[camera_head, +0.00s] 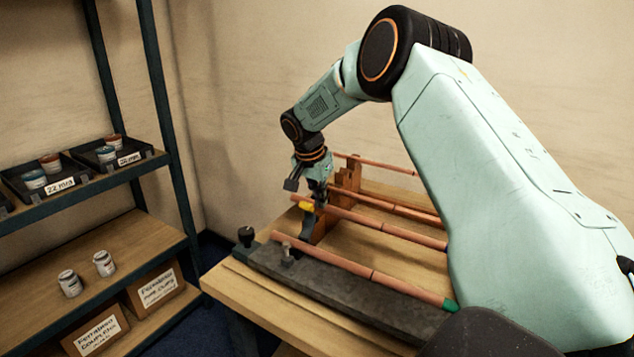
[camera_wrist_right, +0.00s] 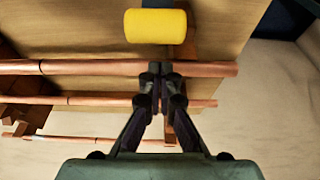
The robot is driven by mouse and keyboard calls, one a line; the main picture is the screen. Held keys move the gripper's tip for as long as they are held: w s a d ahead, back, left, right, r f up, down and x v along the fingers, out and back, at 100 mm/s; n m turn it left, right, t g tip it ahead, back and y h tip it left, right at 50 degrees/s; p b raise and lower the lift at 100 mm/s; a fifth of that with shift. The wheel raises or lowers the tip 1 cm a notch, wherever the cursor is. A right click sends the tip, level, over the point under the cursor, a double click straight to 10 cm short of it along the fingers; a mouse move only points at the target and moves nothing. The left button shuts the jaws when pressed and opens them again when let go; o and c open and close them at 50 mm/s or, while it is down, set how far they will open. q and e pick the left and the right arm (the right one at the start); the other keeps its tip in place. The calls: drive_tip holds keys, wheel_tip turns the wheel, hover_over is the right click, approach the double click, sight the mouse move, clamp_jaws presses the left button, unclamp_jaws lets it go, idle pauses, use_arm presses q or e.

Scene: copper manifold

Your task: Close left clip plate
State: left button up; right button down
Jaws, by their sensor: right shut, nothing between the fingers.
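A yellow cylindrical grip (camera_head: 306,206) shows at the left end of the workbench, by the copper pipes. In the right wrist view the yellow grip (camera_wrist_right: 155,26) is large, just beyond my fingertips. A dark narrow piece (camera_head: 308,227) below it in the head view looks like the left clip plate; I cannot tell its exact angle. My right gripper (camera_head: 319,196) is shut and empty, close to the yellow grip. In the wrist view the right gripper's (camera_wrist_right: 162,77) fingertips overlap a copper pipe (camera_wrist_right: 90,67); contact cannot be told. My left gripper is not in view.
Further pipes (camera_head: 400,208) run across the wooden bench (camera_head: 408,265), with orange-brown supports (camera_head: 347,178) behind. A dark grey beam (camera_head: 340,290) lies along the front edge, with a black knob (camera_head: 246,235) at its end. Shelves (camera_head: 100,255) with trays and cans stand left.

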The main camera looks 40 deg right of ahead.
sight(311, 219)
drive_tip(key=a, duration=0.3)
drive_tip(key=shift+s, duration=0.4)
drive_tip(key=shift+s+a, duration=0.3)
drive_tip(key=shift+a, duration=0.1)
drive_tip(key=shift+w+f, duration=0.15)
drive_tip(key=shift+w, duration=0.15)
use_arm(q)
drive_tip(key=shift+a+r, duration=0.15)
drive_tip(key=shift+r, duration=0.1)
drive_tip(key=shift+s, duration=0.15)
use_arm(e)
drive_tip(key=shift+s, duration=0.1)
